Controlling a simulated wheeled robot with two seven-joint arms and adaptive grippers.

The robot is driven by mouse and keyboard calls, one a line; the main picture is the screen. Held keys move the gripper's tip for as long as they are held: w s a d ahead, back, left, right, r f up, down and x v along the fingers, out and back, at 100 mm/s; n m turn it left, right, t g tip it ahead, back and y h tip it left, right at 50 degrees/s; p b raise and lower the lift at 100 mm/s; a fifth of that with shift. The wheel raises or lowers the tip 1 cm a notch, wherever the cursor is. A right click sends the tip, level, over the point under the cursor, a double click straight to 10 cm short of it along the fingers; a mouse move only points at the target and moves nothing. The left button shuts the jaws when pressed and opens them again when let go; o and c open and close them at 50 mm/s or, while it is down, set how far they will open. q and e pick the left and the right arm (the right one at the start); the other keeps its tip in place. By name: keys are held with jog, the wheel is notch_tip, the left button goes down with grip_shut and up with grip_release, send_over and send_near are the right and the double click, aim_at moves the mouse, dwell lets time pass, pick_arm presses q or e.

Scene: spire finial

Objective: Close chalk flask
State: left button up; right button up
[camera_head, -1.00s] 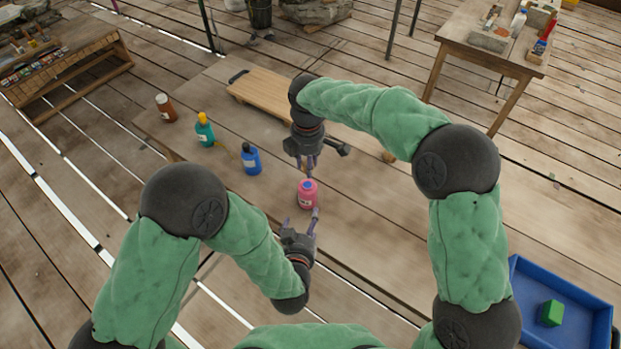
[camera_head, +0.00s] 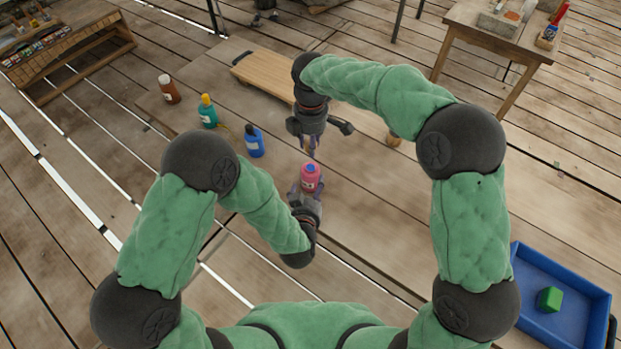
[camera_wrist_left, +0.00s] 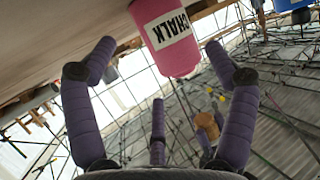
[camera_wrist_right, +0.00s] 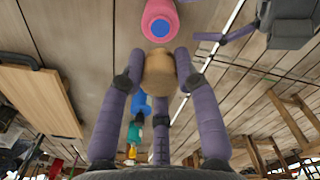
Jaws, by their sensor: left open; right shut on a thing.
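The pink chalk flask (camera_head: 311,180) stands on the wooden table; its CHALK label shows in the left wrist view (camera_wrist_left: 172,38). My left gripper (camera_head: 307,190) is open at the flask, its fingers apart on either side of it in the left wrist view. I cannot tell if they touch it. My right gripper (camera_head: 310,150) is just beyond and above the flask, shut on a tan, cork-like stopper (camera_wrist_right: 160,75). In the right wrist view the flask's top (camera_wrist_right: 160,22) shows a blue disc, apart from the stopper.
A blue bottle (camera_head: 254,143), a teal bottle (camera_head: 208,113) and a brown bottle (camera_head: 169,90) stand at the table's left. A wooden board (camera_head: 268,76) lies at the back. A blue tray (camera_head: 525,262) with a green block (camera_head: 549,299) is at lower right.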

pick_arm(q)
jog(key=shift+x, duration=2.85)
jog(key=c, duration=1.4)
jog(key=shift+s, duration=0.1)
pick_arm(e)
send_over(310, 168)
jog(key=shift+w+f, duration=0.1)
jog(key=shift+f, duration=2.35)
